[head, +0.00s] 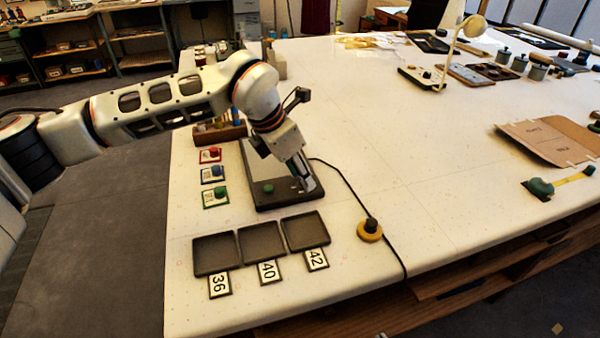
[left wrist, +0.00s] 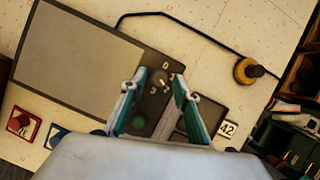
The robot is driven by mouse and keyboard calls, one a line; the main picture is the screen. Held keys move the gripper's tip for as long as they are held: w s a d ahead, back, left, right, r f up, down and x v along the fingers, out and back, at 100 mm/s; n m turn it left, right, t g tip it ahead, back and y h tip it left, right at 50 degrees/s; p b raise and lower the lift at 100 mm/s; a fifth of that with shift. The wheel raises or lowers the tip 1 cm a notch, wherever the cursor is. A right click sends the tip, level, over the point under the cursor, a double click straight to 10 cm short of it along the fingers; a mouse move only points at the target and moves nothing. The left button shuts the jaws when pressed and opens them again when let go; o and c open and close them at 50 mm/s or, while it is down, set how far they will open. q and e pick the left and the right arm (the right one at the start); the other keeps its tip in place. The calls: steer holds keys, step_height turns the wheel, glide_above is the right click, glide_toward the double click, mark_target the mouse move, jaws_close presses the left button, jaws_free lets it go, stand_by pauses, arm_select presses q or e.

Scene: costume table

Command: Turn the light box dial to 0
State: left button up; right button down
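The light box (head: 258,163) lies on the table with its pale panel facing up. It fills the upper left of the left wrist view (left wrist: 75,55). Its dial (left wrist: 161,84) is a small dark knob with a light mark, with printed digits around it. My left gripper (head: 303,184) reaches down over the box's right end and hides the dial in the head view. In the left wrist view the fingers (left wrist: 158,80) are apart, one on each side of the dial. I cannot tell whether they touch it. My right gripper is not in view.
A green knob (head: 268,188) sits on the box beside the dial. Dark trays (head: 263,242) with number cards lie in front. Red, blue and green pieces (head: 213,174) stand on cards to the left. A cable runs right past a yellow-based knob (head: 370,230).

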arm_select(q)
jaws_close()
